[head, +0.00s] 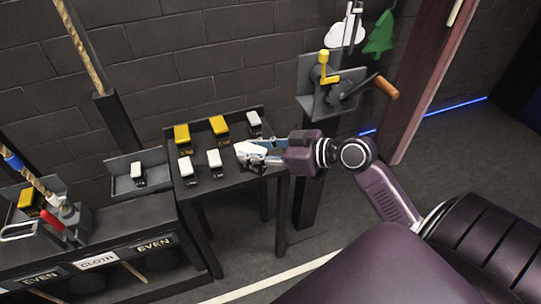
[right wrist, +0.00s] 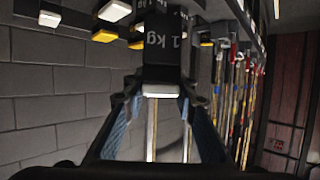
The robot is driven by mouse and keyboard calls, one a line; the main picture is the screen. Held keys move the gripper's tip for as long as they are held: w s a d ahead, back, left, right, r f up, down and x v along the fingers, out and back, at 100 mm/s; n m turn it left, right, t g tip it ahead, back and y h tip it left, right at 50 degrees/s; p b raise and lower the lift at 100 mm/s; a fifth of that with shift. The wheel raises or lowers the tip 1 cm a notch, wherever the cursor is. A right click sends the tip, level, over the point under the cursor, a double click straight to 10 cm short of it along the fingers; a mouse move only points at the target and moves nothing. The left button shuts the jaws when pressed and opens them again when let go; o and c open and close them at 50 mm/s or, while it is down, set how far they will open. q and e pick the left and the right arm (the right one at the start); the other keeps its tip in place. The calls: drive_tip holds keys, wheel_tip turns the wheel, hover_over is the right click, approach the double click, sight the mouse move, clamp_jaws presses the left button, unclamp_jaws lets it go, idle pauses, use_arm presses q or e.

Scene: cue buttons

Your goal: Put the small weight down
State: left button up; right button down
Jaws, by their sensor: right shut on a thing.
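My right gripper (head: 258,152) is at the right side of a small dark table (head: 236,184). It is shut on a small black weight marked "1 kg" (right wrist: 163,45), which sits between the fingers in the right wrist view. In the head view the fingers mostly hide this weight; whether it touches the table I cannot tell. Other weights stand on the table: two with yellow tops (head: 182,136) at the back left, a white-topped one (head: 254,122) at the back right, and two white-topped ones (head: 214,162) in front. My left gripper is not in view.
A grey tray (head: 155,160) with one white-topped weight (head: 137,173) stands left of the table.

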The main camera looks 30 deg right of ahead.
drive_tip(key=w+d+r+m+t+h, duration=0.2)
drive_tip(key=w+d+r+m+h, duration=0.65)
drive_tip(key=w+d+h, duration=0.2)
drive_tip(key=shift+m, duration=0.35)
drive_tip(key=f, duration=1.3)
drive_tip(key=d+f, duration=0.1)
drive_tip(key=f, duration=0.6)
drive_tip(key=shift+f, duration=0.35)
drive_tip(key=c, duration=1.9)
unclamp_jaws()
drive_tip(key=shift+s+a+f+g, duration=0.1)
drive_tip(key=shift+f+g, duration=0.2)
drive_tip(key=shift+c, duration=0.2)
drive_tip(key=o, duration=0.4)
drive_tip(key=shift+s+r, duration=0.1)
drive_tip(key=shift+c, duration=0.2)
drive_tip(key=v, duration=1.2)
drive_tip(key=shift+b, duration=0.3)
